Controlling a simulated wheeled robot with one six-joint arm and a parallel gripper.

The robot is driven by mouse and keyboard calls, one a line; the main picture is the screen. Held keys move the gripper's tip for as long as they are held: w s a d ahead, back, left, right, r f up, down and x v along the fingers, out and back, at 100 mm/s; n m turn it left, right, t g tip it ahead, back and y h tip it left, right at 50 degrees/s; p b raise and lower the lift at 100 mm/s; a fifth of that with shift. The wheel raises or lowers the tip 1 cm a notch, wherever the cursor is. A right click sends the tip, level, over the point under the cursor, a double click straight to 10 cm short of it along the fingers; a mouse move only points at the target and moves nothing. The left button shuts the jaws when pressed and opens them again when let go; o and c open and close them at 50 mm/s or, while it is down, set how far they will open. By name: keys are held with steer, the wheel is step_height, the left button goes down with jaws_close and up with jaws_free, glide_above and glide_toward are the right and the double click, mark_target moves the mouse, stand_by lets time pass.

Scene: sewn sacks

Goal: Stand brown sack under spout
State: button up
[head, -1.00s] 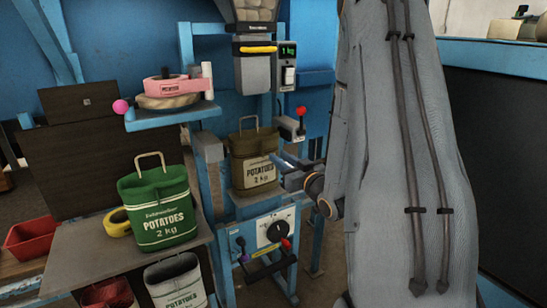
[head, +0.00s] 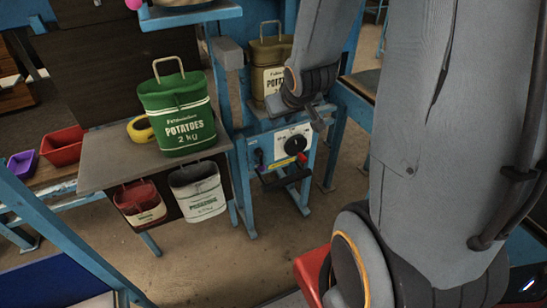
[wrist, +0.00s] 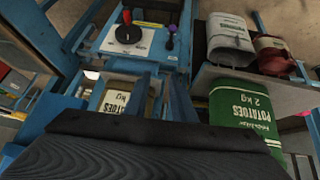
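The brown sack (head: 270,62) stands upright on the blue filling machine's shelf, its handle up and its POTATOES 2 kg label facing out. My arm covers its right part in the head view. The spout is out of the head view now. In the wrist view, which is upside down, the sack's pale label (wrist: 115,101) shows beyond the dark gripper body. My gripper (head: 316,118) is just right of and in front of the sack, mostly hidden by my wrist.
A green sack (head: 178,115) stands on the grey side table (head: 105,165) beside yellow tape (head: 139,130). White (head: 199,190) and red (head: 140,203) sacks hang below its front edge. The machine's control panel (head: 291,143) is below the shelf. Red (head: 62,146) and purple (head: 22,165) bins stand left.

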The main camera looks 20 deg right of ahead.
steer(key=s+a+g, duration=0.6)
steer(key=s+a, duration=0.3)
steer(key=s, duration=0.5)
steer(key=shift+s+r+y, duration=0.2)
steer(key=shift+r+y, duration=0.1)
steer(key=shift+y, duration=0.1)
